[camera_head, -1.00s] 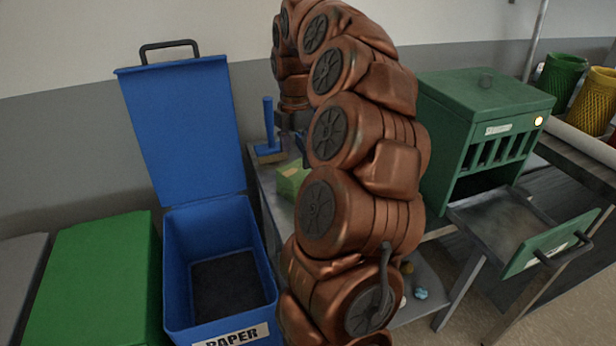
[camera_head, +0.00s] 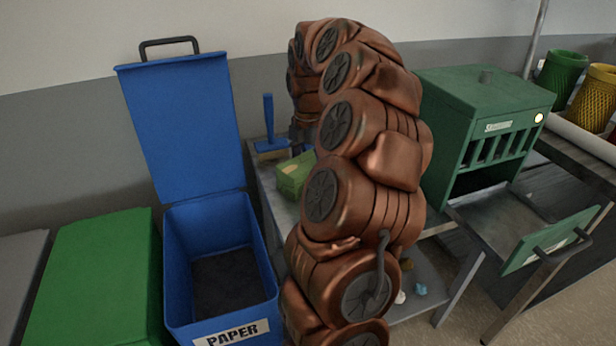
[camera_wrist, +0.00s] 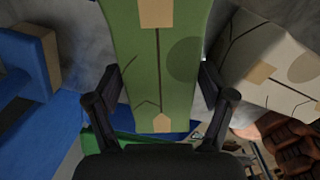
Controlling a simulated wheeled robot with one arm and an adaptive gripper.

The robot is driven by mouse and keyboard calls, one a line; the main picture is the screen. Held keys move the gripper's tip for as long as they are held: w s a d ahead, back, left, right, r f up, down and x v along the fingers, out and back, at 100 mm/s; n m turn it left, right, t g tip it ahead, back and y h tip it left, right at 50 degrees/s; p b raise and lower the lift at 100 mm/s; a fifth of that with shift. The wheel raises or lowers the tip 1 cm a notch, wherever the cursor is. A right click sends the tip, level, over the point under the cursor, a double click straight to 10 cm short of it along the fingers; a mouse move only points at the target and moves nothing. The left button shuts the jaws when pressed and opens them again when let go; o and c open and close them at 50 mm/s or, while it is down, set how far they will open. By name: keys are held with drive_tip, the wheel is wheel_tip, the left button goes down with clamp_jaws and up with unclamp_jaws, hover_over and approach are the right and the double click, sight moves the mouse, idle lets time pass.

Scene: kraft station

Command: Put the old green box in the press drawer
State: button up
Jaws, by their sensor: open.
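The green box (camera_head: 294,177) with tan patches lies on the grey table behind my arm, and part of it is hidden. In the wrist view the green box (camera_wrist: 160,75) fills the middle of the picture. My gripper (camera_wrist: 160,82) is open, with one dark finger at each side of the box. I cannot tell whether either finger touches it. In the head view my arm hides most of my gripper. The green press (camera_head: 487,110) stands on the right. Its drawer (camera_head: 505,220) is pulled out and looks empty.
A blue brush (camera_head: 270,145) stands on the table behind the box. An open blue paper bin (camera_head: 218,260) is on the left, beside a green bin (camera_head: 95,280). A pale patched box (camera_wrist: 275,55) shows at right in the wrist view. Yellow and green baskets are at far right.

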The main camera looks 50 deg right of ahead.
wheel_tip(320, 180, down, 2)
drive_tip(key=shift+a+f, duration=0.1)
drive_tip(key=shift+f, duration=0.15)
drive_tip(key=c, duration=0.9)
